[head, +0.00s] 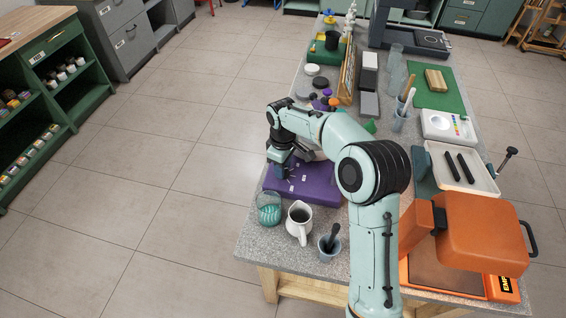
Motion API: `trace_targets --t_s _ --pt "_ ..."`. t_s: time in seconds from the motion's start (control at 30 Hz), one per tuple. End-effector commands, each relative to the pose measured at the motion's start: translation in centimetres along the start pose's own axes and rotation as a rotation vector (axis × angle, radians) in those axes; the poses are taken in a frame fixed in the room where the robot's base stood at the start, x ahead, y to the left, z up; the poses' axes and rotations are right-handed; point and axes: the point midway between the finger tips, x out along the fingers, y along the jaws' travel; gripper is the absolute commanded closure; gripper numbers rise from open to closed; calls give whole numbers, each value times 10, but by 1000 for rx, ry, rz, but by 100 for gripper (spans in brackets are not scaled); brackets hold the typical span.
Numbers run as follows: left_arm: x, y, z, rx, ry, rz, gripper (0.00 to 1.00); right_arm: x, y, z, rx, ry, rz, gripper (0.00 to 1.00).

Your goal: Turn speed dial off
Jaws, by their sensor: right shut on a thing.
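A purple machine base (318,192) with small pale markings on its top lies at the left edge of the speckled worktable (262,245). My right gripper (285,172) points down at the left part of this base, shut on the speed dial there. The fingers cover the dial, so its pointer and setting cannot be made out. My right arm crosses in front of the machine and hides part of it. My left gripper is not in view.
A glass with teal contents (269,212), a white pitcher (299,222) and a mortar with a dark pestle (328,246) stand close in front of the base. An orange press (480,232) is at right. Open floor lies left.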

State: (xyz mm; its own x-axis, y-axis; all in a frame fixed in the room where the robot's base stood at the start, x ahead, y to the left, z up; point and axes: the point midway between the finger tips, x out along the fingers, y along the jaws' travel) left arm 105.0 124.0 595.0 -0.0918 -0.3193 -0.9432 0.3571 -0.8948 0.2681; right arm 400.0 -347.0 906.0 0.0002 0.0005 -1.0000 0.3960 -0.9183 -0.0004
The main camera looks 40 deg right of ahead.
Motion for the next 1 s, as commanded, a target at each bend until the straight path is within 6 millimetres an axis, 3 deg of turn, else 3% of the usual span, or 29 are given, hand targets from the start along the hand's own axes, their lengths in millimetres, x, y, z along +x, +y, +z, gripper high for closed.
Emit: trace_targets --t_s 0.4,1.0 --pt "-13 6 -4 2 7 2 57 -1 0 0 -234 -1 0 95" --pt "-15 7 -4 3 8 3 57 0 0 0 -285 0 0 95"
